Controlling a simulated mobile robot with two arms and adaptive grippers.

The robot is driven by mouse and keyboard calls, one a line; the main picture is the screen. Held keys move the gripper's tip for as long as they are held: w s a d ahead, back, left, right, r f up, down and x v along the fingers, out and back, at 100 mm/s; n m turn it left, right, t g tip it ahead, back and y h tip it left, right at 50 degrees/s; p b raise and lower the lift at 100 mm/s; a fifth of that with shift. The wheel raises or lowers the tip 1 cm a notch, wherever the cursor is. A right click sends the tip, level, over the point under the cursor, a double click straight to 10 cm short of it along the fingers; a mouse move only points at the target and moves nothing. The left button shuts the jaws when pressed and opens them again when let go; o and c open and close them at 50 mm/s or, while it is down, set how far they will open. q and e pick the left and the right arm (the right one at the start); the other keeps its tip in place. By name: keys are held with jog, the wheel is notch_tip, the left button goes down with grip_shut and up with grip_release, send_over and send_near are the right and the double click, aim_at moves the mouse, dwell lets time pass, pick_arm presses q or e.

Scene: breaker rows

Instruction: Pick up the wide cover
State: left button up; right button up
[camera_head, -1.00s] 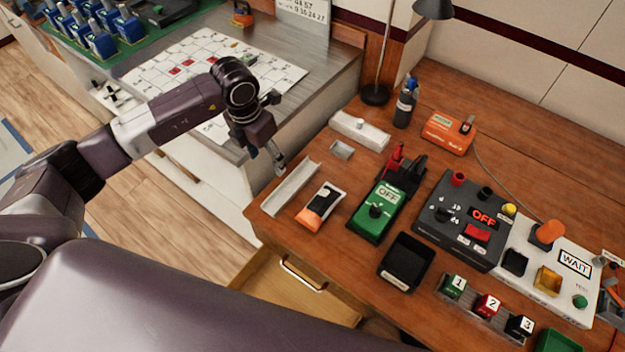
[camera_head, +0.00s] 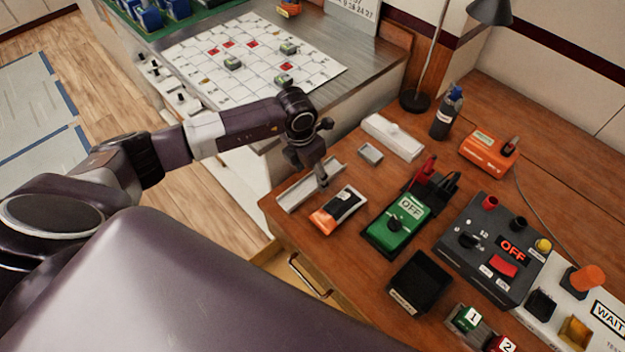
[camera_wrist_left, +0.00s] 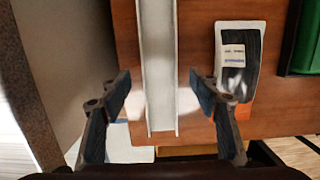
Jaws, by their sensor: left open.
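A long, pale channel-shaped piece (camera_head: 296,194), which looks like the wide cover, lies at the left edge of the wooden bench. It runs up the middle of the left wrist view (camera_wrist_left: 160,60), with raised sides. My left gripper (camera_head: 322,180) is over its right side in the head view. In the left wrist view the gripper (camera_wrist_left: 162,92) is open, with one finger on each side of the channel and nothing held. How high the fingertips are above the bench is hard to tell. My right gripper is not in view.
An orange-and-black packet (camera_head: 339,209) lies close to the channel's right. A small grey piece (camera_head: 370,153) and a white bar (camera_head: 393,138) lie behind. A green meter (camera_head: 397,226) and black tray (camera_head: 420,281) are further right. A drawer (camera_head: 300,275) is below the bench edge.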

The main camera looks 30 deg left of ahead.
pick_arm(q)
jog(key=shift+w+d+f, duration=0.1)
jog(key=shift+w+f, duration=0.15)
jog(key=shift+f, duration=0.8)
jog(key=c, duration=1.3)
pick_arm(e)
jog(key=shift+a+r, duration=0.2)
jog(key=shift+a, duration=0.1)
pick_arm(q)
jog(key=shift+r, duration=0.2)
